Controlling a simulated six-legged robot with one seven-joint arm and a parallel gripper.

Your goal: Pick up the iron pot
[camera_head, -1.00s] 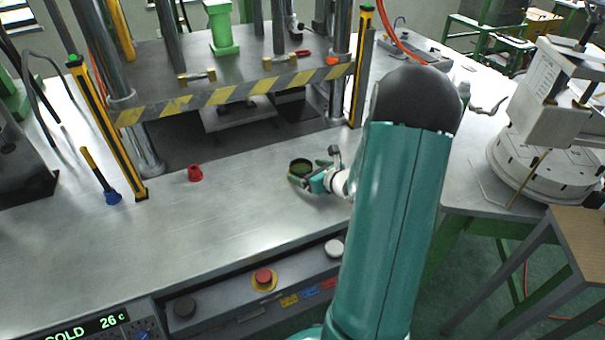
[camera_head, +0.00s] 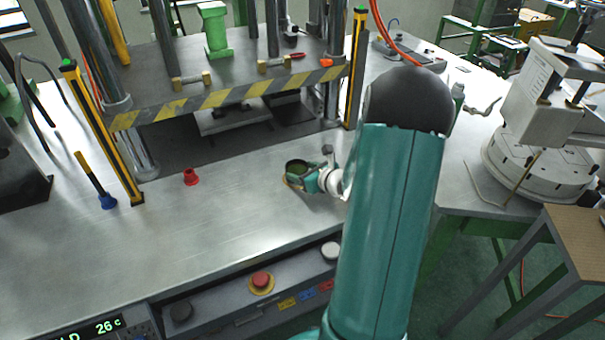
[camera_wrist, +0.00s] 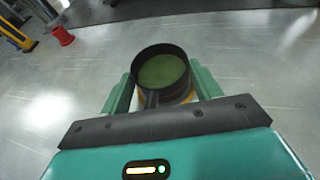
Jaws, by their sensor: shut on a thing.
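The iron pot is a small dark round pot with green contents. It shows in the wrist view (camera_wrist: 163,72) between the two teal fingers and in the head view (camera_head: 296,168) on the metal bench, left of my arm's end. My gripper (camera_head: 308,180) is shut on the pot, with one finger on each side of it in the wrist view (camera_wrist: 163,92). A yellowish rim or base shows under the pot. Whether the pot touches the bench is hard to tell. My arm hides part of the bench to the right.
A press with a yellow-and-black striped edge (camera_head: 230,93) stands behind the pot. A red cup-like piece (camera_head: 191,177) and a blue-based handle (camera_head: 107,201) are to the left. A red button (camera_head: 261,281) sits on the front panel. The bench front (camera_head: 190,235) is clear.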

